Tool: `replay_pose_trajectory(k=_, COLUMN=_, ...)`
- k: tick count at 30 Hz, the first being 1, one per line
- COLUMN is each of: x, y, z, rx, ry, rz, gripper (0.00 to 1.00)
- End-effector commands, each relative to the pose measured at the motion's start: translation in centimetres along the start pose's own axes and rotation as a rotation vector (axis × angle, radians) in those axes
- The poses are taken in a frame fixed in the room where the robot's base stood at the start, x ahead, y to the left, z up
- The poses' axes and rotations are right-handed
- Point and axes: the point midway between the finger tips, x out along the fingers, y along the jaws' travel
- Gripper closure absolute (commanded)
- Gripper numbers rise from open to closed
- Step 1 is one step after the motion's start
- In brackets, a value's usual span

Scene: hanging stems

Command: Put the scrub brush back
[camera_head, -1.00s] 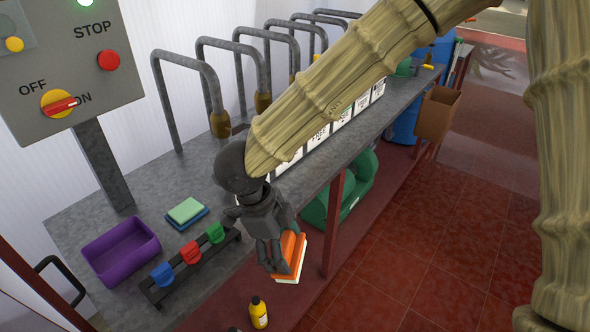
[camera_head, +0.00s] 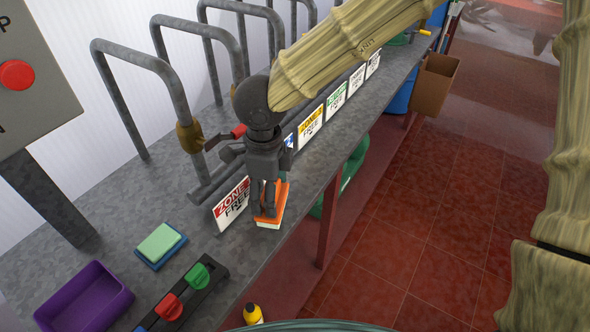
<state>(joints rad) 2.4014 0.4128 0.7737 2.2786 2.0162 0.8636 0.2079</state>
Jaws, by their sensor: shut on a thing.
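The scrub brush (camera_head: 281,200) has an orange body and pale bristles underneath. My gripper (camera_head: 264,208) points down and is shut on it, with the dark fingers hiding part of its top. The brush shows over the front part of the grey counter (camera_head: 205,245), just right of the red-topped "ZONE FREE" sign (camera_head: 232,203). I cannot tell whether it touches the counter or hangs above it.
More zone signs (camera_head: 310,125) stand in a row to the back right. Grey metal loops (camera_head: 110,85) rise behind. A purple bin (camera_head: 85,297), a green-and-blue sponge (camera_head: 160,243) and a rack with coloured clips (camera_head: 185,295) occupy the left. A yellow bottle (camera_head: 252,313) is low in front.

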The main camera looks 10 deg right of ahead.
Motion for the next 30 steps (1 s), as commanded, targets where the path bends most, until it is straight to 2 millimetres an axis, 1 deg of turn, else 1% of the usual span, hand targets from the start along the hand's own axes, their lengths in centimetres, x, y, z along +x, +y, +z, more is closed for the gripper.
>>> replay_pose_trajectory(k=1, x=0.0, y=-1.4, z=-0.3, rx=0.007, ry=0.000, rz=0.003, gripper=0.43)
replay_pose_trajectory(k=3, x=0.3, y=-3.0, z=-0.7, rx=0.007, ry=0.000, rz=0.006, gripper=0.43)
replay_pose_trajectory(k=9, x=0.9, y=-7.0, z=-2.2, rx=0.009, ry=0.002, rz=0.008, gripper=0.43)
replay_pose_trajectory(k=12, x=1.1, y=-8.5, z=-2.8, rx=0.010, ry=0.003, rz=0.008, gripper=0.43)
replay_pose_trajectory(k=15, x=1.3, y=-9.4, z=-3.2, rx=0.008, ry=0.003, rz=0.009, gripper=0.43)
replay_pose_trajectory(k=20, x=1.4, y=-10.0, z=-3.4, rx=0.007, ry=0.003, rz=0.009, gripper=0.43)
replay_pose_trajectory(k=24, x=1.4, y=-11.1, z=-3.9, rx=0.009, ry=0.003, rz=0.009, gripper=0.43)
replay_pose_trajectory(k=30, x=4.3, y=-11.0, z=-4.0, rx=0.004, ry=0.007, rz=0.010, gripper=0.43)
